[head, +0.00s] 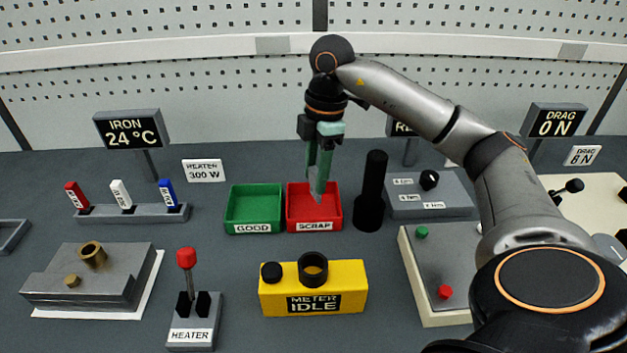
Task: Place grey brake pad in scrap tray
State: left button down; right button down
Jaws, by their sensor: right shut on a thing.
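The red scrap tray (332,222) sits on the bench at the middle, right of the green good tray (241,219). My right gripper (319,191) points down over the scrap tray with its green fingers close together. It is shut on a small grey piece (317,198), the grey brake pad, which shows just at the fingertips. The fingertips overlap the tray's inside in this view. I cannot tell whether the pad touches the tray floor. My left gripper is not in view.
A black cylinder (371,194) stands close to the right of the scrap tray. The yellow meter (341,276) is in front. A red-knobbed lever (188,272) and a grey block (90,275) with brass parts are at left. Colored handles stand in a rack (140,214).

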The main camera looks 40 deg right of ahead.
aim_at(312, 196)
jog(key=shift+w+f, duration=0.35)
jog(key=shift+f, duration=0.15)
notch_tip(312, 196, down, 3)
jog(key=shift+w+d+r, duration=0.1)
jog(key=shift+r, duration=0.05)
jog(key=shift+f, duration=0.3)
jog(key=shift+f+b, duration=0.15)
jog(key=shift+b, duration=0.15)
jog(key=shift+c, duration=1.9)
grip_release()
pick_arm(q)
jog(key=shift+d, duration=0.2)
